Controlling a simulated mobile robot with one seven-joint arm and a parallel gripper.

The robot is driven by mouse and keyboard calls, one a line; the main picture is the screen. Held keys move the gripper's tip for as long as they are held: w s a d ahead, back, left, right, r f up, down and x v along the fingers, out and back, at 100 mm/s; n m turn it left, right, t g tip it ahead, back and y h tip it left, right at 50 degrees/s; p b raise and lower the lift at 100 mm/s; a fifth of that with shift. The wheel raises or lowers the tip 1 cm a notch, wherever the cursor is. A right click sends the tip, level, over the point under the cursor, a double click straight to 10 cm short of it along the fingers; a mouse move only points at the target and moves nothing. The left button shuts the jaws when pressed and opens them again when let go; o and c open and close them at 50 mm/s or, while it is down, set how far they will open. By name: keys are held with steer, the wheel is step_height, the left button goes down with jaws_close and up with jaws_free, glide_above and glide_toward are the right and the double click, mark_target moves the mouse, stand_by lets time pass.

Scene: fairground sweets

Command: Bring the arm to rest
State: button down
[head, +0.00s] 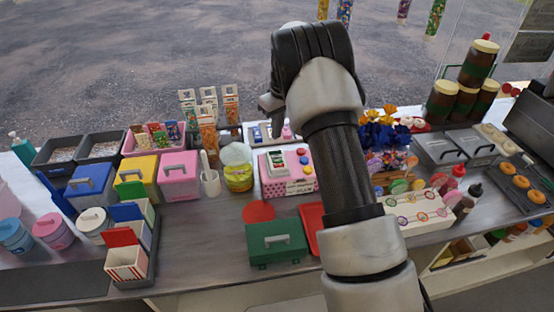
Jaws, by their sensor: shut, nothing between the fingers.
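My arm rises from the bottom of the head view, right of the middle, and stands high over the counter. My gripper (270,103) is at its upper end, shut and empty, well above the counter's goods and touching nothing. Its fingertips show only in part, in front of the grey ground. My arm hides part of the counter behind it.
The counter (190,250) is crowded. A green box (276,243) and a red tray (311,222) lie close left of my arm; a white box with rings (418,211) is close right. Stacked sauce jars (478,62) stand back right. Bare counter shows at front left.

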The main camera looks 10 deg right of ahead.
steer(key=s+r+m+t, duration=0.1)
steer(key=s+r+m, duration=0.1)
steer(key=s+r, duration=0.7)
steer(key=s+r+m+t, duration=0.1)
steer(key=s+r, duration=0.6)
steer(key=r, duration=0.5)
steer(key=s+r+m+t, duration=0.1)
steer(key=s+m+t, duration=0.1)
steer(key=s, duration=2.3)
steer(key=shift+m+h, duration=0.4)
steer(key=shift+m, duration=0.1)
